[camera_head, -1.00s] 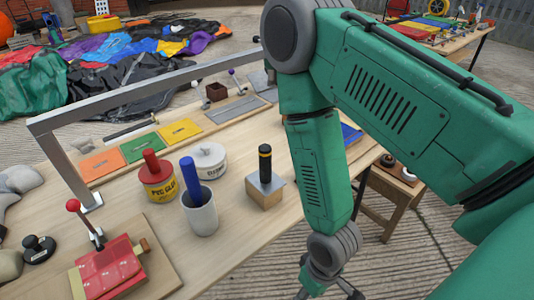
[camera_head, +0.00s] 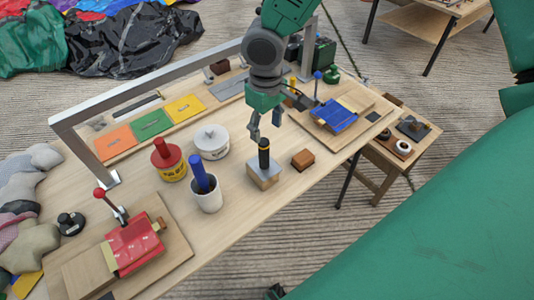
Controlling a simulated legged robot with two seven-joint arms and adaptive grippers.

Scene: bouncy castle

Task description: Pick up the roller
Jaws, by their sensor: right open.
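My right gripper (camera_head: 265,126) points down over the table, fingers apart and empty. It is just above a black handle with a yellow band (camera_head: 264,157), which stands upright on a wooden block with a metal top (camera_head: 264,176). The fingers look close to the handle's top; I cannot tell if they touch it. No roller head shows on either handle, so I cannot tell which one is the roller. My left gripper is not in view.
A grey metal frame (camera_head: 150,92) spans the table behind. A brown block (camera_head: 303,160) lies right of the handle. A red clamp fixture (camera_head: 132,245) is front left.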

